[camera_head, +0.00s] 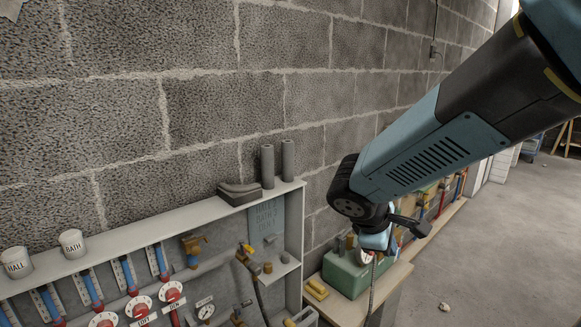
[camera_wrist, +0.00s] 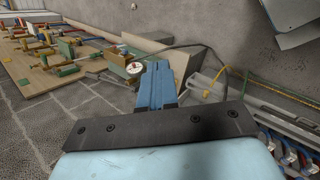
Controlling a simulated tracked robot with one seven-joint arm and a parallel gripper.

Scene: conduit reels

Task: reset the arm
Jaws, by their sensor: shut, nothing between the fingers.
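My arm reaches in from the upper right of the head view and bends down at a dark joint. My gripper (camera_head: 375,242) is at its lower end, small and partly hidden, in front of a green box (camera_head: 345,275). In the wrist view the two blue fingers of my gripper (camera_wrist: 156,68) lie together, with nothing between them. A round white gauge (camera_wrist: 134,68) shows just left of the fingertips. Whether the fingers touch anything behind them is hard to tell.
A shelf unit (camera_head: 150,258) with pipes, red valves and labelled cups stands along the block wall (camera_head: 310,100). Yellow pieces (camera_head: 316,289) lie left of the green box. A wooden board (camera_wrist: 50,75) carries several fittings. The floor (camera_head: 480,250) at right is mostly clear.

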